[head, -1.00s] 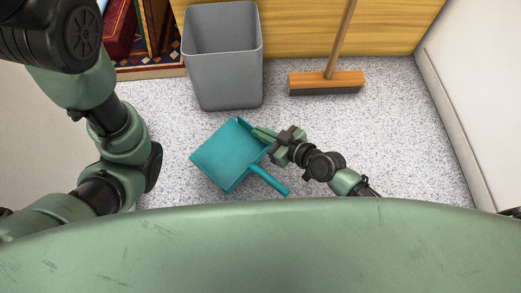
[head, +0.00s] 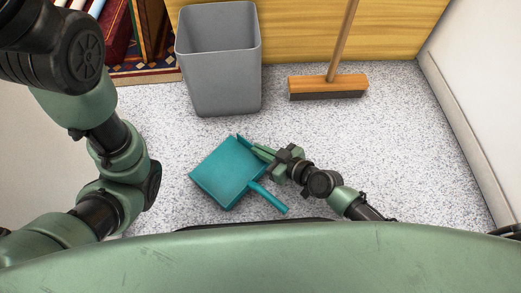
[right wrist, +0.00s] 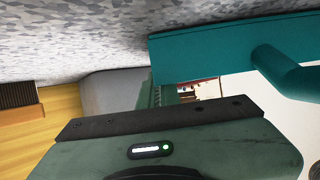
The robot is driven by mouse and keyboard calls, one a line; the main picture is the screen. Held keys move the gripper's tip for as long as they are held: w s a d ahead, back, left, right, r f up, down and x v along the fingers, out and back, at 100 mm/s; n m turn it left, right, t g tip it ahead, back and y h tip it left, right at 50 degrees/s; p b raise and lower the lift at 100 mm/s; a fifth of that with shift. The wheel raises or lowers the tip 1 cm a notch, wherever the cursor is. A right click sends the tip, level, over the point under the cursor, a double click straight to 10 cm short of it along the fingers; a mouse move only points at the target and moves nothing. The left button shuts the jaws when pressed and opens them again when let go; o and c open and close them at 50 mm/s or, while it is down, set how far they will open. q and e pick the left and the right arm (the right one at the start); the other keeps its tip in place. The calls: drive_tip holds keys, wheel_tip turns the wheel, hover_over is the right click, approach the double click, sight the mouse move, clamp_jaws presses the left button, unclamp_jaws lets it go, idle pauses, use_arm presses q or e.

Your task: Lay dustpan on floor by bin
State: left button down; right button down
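The teal dustpan (head: 226,172) lies low over the speckled floor in the head view, pan toward the upper left and handle toward the lower right. Whether it touches the floor is unclear. The grey bin (head: 218,75) stands upright just beyond it, with a strip of floor between. My right gripper (head: 260,151) is at the dustpan's right edge, above the handle's base. In the right wrist view the dustpan (right wrist: 215,45) partly covers the finger area, so its grip is unclear. My left gripper is outside the head view.
A broom (head: 328,86) with a wooden head stands against the yellow wood panel (head: 300,35), right of the bin. A patterned rug (head: 145,75) and shelf are at the upper left. A white wall (head: 480,110) bounds the right. Floor (head: 400,150) at right is clear.

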drive_tip(key=c, duration=1.6)
unclamp_jaws()
drive_tip(key=shift+f, duration=0.1)
drive_tip(key=shift+c, duration=0.2)
drive_tip(key=shift+d+r+p, duration=0.1)
drive_tip(key=shift+r+p, duration=0.2)
drive_tip(key=shift+p, duration=0.1)
drive_tip(key=p+v, duration=0.2)
drive_tip(key=v, duration=0.9)
drive_tip(key=shift+s+d+r, duration=0.15)
drive_tip(key=shift+s+d, duration=0.1)
drive_tip(key=shift+s, duration=0.05)
